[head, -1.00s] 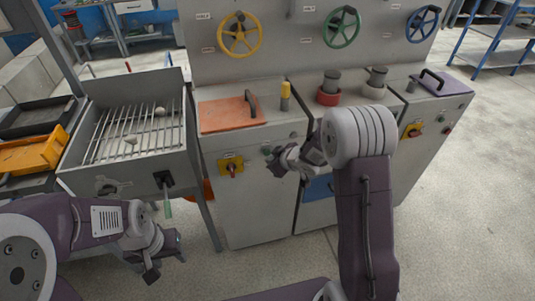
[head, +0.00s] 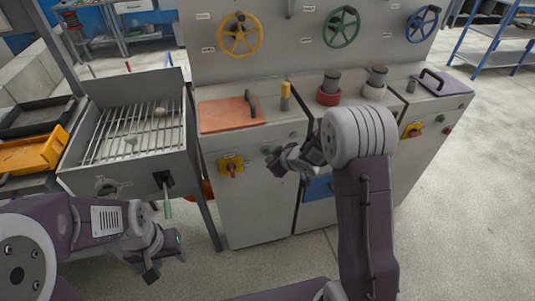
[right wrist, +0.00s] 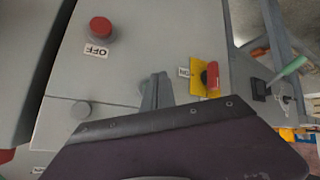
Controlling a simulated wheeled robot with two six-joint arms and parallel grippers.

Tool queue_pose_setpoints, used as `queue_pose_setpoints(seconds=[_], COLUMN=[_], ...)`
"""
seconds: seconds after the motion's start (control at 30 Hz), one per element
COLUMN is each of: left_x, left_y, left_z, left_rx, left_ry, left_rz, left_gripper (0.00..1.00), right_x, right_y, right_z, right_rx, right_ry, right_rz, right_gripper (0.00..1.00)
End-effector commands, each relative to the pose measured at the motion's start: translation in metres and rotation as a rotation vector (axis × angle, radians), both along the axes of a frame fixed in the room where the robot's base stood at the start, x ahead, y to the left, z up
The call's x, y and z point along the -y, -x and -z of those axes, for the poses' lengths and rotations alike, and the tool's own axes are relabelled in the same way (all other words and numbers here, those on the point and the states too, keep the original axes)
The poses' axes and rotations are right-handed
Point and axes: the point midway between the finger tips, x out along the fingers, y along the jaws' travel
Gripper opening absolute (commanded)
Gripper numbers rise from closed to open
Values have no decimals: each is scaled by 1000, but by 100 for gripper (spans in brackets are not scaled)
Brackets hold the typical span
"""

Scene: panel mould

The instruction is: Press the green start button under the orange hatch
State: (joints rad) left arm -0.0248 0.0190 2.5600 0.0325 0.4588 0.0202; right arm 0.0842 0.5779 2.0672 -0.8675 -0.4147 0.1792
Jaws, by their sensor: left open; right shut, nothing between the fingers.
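The orange hatch (head: 228,115) lies shut on the left cabinet top, with a dark handle. On the cabinet front below it, a small greenish button (head: 266,150) shows right of the yellow switch plate (head: 231,167). My right gripper (head: 274,166) is shut and empty, just in front of this panel, close below and right of the button. In the right wrist view, its finger (right wrist: 156,92) stands between a grey button (right wrist: 81,110) and the yellow switch; the green button is not visible there. Contact cannot be told. My left gripper (head: 166,264) is open and empty, low at left.
A yellow-topped lever (head: 285,95) stands beside the hatch. The grill box (head: 90,178) with a green-handled tap (head: 167,205) stands at left.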

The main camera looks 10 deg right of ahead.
Motion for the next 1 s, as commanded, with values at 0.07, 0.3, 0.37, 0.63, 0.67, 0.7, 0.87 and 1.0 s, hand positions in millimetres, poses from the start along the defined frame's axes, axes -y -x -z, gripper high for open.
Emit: queue_pose_setpoints(seconds=[0.07,0.3,0.37,0.63,0.67,0.7,0.87,1.0], left_x=[0,0,0,0,0,0,0,0], left_y=[0,0,0,0,0,0,0,0], left_z=[0,-1,-4,-8,-8,-8,-9,-10], left_rx=[0,0,0,0,0,0,0,0], left_ry=[0,0,0,0,0,0,0,0], left_rz=[0,0,0,0,0,0,0,0], left_gripper=[48,48,48,48,48,48,48,48], right_x=[0,0,0,0,0,0,0,0], right_y=[0,-1,-2,-9,-9,-9,-9,-10], right_z=[0,-1,-1,0,0,0,0,-1], right_rx=[0,0,0,0,0,0,0,0], right_ry=[0,0,0,0,0,0,0,0], right_rz=[0,0,0,0,0,0,0,0], right_gripper=[0,0,0,0,0,0,0,0])
